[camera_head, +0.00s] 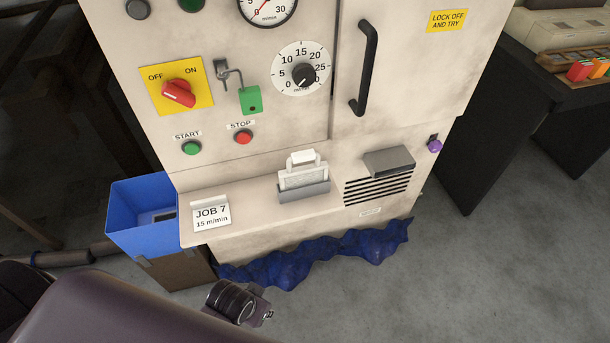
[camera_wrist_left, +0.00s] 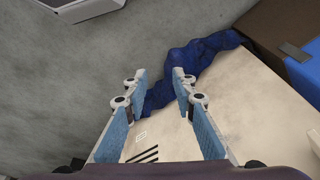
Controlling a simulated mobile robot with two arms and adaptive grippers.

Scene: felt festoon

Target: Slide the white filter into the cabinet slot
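The white filter (camera_head: 303,178), a pale framed panel with a tab on top, stands upright in a grey holder (camera_head: 304,193) on the cabinet's ledge. A grey hood (camera_head: 389,161) sticks out of the cabinet front to its right, above dark louvres; whether a slot opens there cannot be told. My left gripper (camera_wrist_left: 160,78) is open and empty in the left wrist view, its blue fingers apart over the blue cloth and cabinet edge. In the head view my left arm is low, in front of the cabinet and well away from the filter. My right gripper is not seen.
Crumpled blue cloth (camera_head: 315,256) lies along the cabinet's foot. A blue bin (camera_head: 150,222) stands at left. A JOB 7 card (camera_head: 211,215) stands on the ledge left of the filter. A black handle (camera_head: 364,68) juts out above. Grey floor is clear at right.

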